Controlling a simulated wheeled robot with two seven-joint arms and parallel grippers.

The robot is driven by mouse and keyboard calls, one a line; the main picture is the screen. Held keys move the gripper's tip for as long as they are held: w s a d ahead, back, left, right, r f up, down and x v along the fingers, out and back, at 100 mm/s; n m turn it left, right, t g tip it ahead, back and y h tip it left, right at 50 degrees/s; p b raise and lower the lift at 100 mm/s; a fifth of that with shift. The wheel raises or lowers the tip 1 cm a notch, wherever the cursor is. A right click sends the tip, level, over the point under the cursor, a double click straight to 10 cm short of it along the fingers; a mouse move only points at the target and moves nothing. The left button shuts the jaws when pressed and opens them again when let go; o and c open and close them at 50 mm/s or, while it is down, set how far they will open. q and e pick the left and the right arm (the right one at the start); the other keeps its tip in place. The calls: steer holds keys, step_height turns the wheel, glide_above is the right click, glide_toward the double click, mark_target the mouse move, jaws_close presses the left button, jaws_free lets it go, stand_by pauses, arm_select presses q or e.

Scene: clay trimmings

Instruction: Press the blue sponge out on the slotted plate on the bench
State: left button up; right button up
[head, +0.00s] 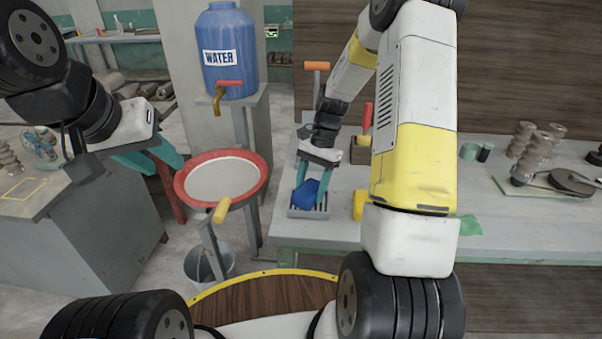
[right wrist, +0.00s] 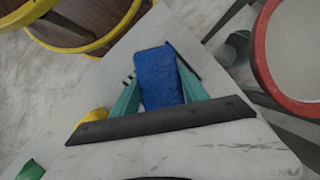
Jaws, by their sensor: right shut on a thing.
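The blue sponge (head: 307,192) is between the teal fingers of my right gripper (head: 311,190), low over the grey slotted plate (head: 294,212) at the bench's left end. The right wrist view shows the sponge (right wrist: 160,75) held between both fingers (right wrist: 161,95). I cannot tell whether the sponge touches the plate. My left gripper (head: 170,162) is off to the left, empty, its teal fingers apart.
The bench (head: 345,235) has a yellow object (head: 359,204) right of the plate. A red-rimmed round basin (head: 222,179) stands left of the bench, with a blue water barrel (head: 229,50) behind and a bucket (head: 209,262) below. Clay pieces (head: 540,145) stand at the bench's far right.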

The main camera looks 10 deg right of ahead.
steer(key=shift+r, duration=3.45)
